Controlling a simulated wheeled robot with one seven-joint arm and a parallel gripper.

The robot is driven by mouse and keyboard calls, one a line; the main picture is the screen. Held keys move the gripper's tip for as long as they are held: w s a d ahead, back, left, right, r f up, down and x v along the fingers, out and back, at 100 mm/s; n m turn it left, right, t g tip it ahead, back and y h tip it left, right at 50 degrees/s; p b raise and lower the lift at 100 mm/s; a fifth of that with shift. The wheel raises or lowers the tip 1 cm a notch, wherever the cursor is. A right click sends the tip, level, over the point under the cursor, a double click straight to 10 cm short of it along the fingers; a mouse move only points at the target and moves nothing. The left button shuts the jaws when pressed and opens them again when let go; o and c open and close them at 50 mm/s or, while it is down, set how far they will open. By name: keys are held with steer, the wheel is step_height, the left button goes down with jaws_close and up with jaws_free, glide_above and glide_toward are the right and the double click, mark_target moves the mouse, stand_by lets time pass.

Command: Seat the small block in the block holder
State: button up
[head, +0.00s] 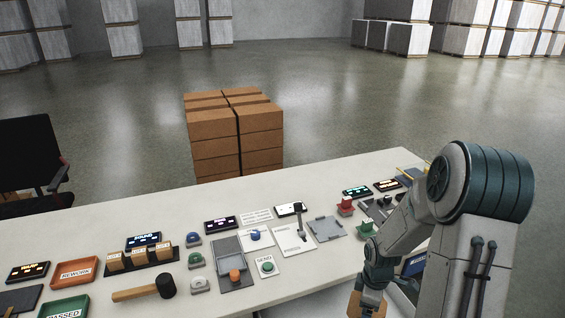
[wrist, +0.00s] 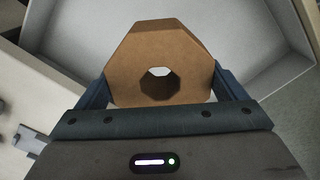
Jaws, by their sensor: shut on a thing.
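My gripper (head: 369,285) is at the lower right of the head view, beside the table's near edge. It is shut on a brown block (head: 367,304). In the wrist view the block (wrist: 122,82) sits between the two fingers, with an eight-sided outline and a hole through its middle. It is held clear, above a pale bin (wrist: 235,35). A dark rack (head: 172,256) with several tan labelled blocks stands on the left part of the table. I cannot tell which fixture is the block holder; a grey square fixture (head: 326,228) lies right of the middle.
The white table (head: 300,278) carries a mallet (head: 145,291), a red REWORK tray (head: 70,273), a green PASSED tray (head: 66,310), a lever panel (head: 293,240) and several buttons and displays. Stacked brown boxes (head: 215,137) stand behind it. A dark chair (head: 30,160) is at left.

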steer(key=w+a+f+m+b, duration=0.2)
steer(key=w+a+m, duration=0.2)
steer(key=m, duration=0.9)
steer(key=shift+a, duration=1.8)
